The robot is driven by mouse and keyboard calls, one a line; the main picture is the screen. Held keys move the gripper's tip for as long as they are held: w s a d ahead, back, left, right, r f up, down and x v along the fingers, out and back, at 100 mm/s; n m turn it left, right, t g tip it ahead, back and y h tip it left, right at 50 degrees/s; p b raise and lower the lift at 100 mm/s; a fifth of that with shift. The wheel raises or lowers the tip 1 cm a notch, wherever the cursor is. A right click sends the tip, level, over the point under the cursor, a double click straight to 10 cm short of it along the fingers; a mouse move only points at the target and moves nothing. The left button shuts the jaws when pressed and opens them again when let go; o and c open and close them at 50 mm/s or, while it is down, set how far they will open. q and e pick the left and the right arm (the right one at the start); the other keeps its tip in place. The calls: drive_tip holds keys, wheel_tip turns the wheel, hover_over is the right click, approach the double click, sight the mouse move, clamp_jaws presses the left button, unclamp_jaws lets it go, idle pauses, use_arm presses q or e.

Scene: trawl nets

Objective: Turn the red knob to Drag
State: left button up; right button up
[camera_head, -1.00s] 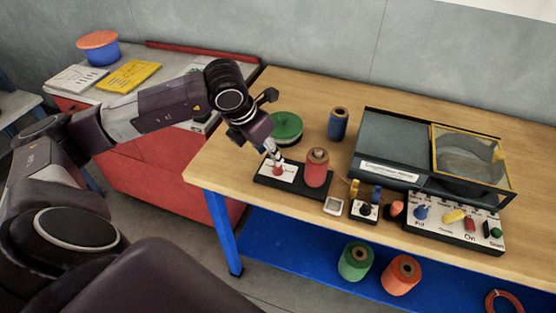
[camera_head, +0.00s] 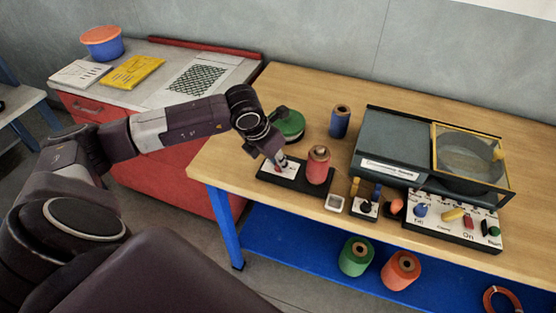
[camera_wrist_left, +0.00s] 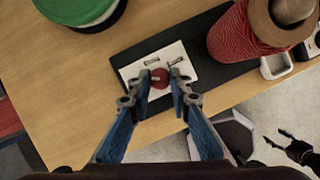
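The red knob (camera_wrist_left: 159,78) sits on a white plate (camera_wrist_left: 130,70) fixed to a black base (camera_wrist_left: 215,73). The knob has a pale mark on its top; the plate's lettering is too small to read. My left gripper (camera_wrist_left: 158,84) is low over the plate, one fingertip on each side of the knob. A small gap seems to show beside the knob, so the fingers look open around it. In the head view my left gripper (camera_head: 280,163) hides most of the knob. A dark two-pronged gripper, apparently my right one (camera_wrist_left: 282,141), shows over the floor, prongs apart.
A red spool (camera_head: 318,166) stands on the right of the same black base. A green disc (camera_head: 291,126) lies behind it and a blue spool (camera_head: 340,121) stands further back. A grey machine (camera_head: 388,143) and a control panel (camera_head: 450,232) are to the right.

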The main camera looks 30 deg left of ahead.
use_arm(q)
clamp_jaws()
drive_tip(key=shift+a+f+m+h+b, duration=0.15)
drive_tip(key=shift+m+h+b, duration=0.25)
drive_tip(key=shift+m+b, duration=0.7)
drive_tip(key=shift+w+m+h+b, duration=0.1)
drive_tip(key=shift+m+h+b, duration=0.2)
drive_tip(key=shift+m+b, duration=0.5)
drive_tip(key=shift+w+a+m+g+h+b, duration=0.1)
drive_tip(key=shift+m+g+h+b, duration=0.3)
drive_tip(key=shift+m+b, duration=0.75)
drive_tip(key=m+g+h+b, duration=0.1)
drive_tip(key=m, duration=0.2)
drive_tip(key=shift+r+b, duration=0.2)
drive_tip(key=shift+b, duration=0.1)
drive_tip(key=shift+w+a+m+g+b, duration=0.1)
drive_tip(key=shift+m+g+b, duration=0.3)
drive_tip(key=shift+m, duration=0.85)
drive_tip(key=shift+r, duration=0.1)
